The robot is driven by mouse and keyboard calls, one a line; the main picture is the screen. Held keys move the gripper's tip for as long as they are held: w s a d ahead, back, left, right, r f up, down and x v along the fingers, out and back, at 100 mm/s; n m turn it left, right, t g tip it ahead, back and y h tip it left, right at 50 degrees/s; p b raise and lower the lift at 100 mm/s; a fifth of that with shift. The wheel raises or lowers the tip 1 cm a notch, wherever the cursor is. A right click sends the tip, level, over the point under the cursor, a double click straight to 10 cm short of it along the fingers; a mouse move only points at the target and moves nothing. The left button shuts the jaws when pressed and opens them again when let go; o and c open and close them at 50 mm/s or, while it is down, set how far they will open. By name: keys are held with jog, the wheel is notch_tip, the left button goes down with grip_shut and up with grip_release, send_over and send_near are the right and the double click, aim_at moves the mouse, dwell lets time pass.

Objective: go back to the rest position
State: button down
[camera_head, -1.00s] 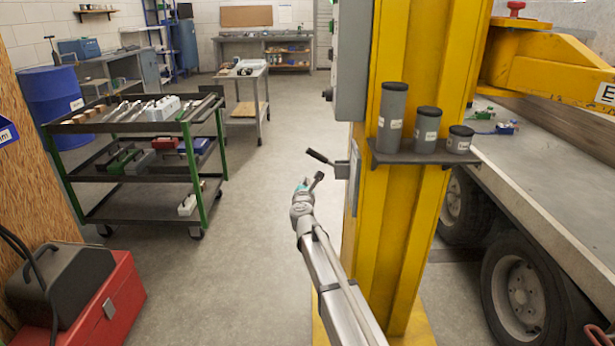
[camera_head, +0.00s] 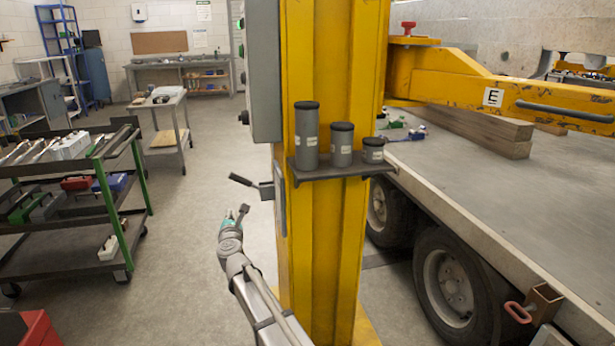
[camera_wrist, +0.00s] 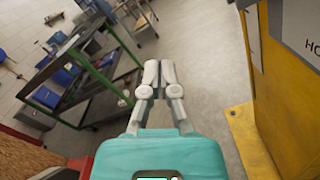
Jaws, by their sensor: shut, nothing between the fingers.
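My gripper shows at the bottom centre of the wrist view (camera_wrist: 159,70), its two grey fingers together with nothing between them. It points over bare floor. In the head view my arm reaches up from the bottom, left of the yellow column (camera_head: 330,230). The gripper end (camera_head: 243,212) is small there and partly hidden by the wrist. It is close to a black-handled lever (camera_head: 243,181) on the column's left side, and I cannot tell the exact gap in depth.
A dark shelf on the column (camera_head: 340,167) holds three grey canisters. A green-framed trolley (camera_head: 125,220) with tools stands left. A trailer bed (camera_head: 480,180) and a yellow arm marked E (camera_head: 450,80) are right. Free floor (camera_head: 190,240) lies between trolley and column.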

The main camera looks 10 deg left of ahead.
jog(key=s+d+f+n+g, duration=0.1)
jog(key=d+f+n+g, duration=0.25)
jog(key=d+n, duration=0.55)
jog(key=s+d+f+n+g, duration=0.2)
jog(key=d+f+n, duration=0.2)
jog(key=d+n, duration=0.45)
jog(key=s+d+f+n+g, duration=0.1)
jog(key=d+f+n+g, duration=0.2)
jog(key=d+n, duration=0.6)
jog(key=s+d+f+n+g+h, duration=0.3)
jog(key=s+d, duration=0.3)
jog(key=d, duration=0.5)
jog(key=s+d+f+n+g+h, duration=0.2)
jog(key=s+d+n+g, duration=0.15)
jog(key=s+d, duration=0.45)
jog(key=s+d+f+n+g+h, duration=0.25)
jog(key=s+d, duration=0.25)
jog(key=d, duration=0.8)
notch_tip(320, 180, up, 29)
jog(key=p, duration=3)
jog(key=shift+w+a+r+n+t+p, duration=0.15)
jog(key=shift+w+n+t+p, duration=0.2)
jog(key=shift+n, duration=0.1)
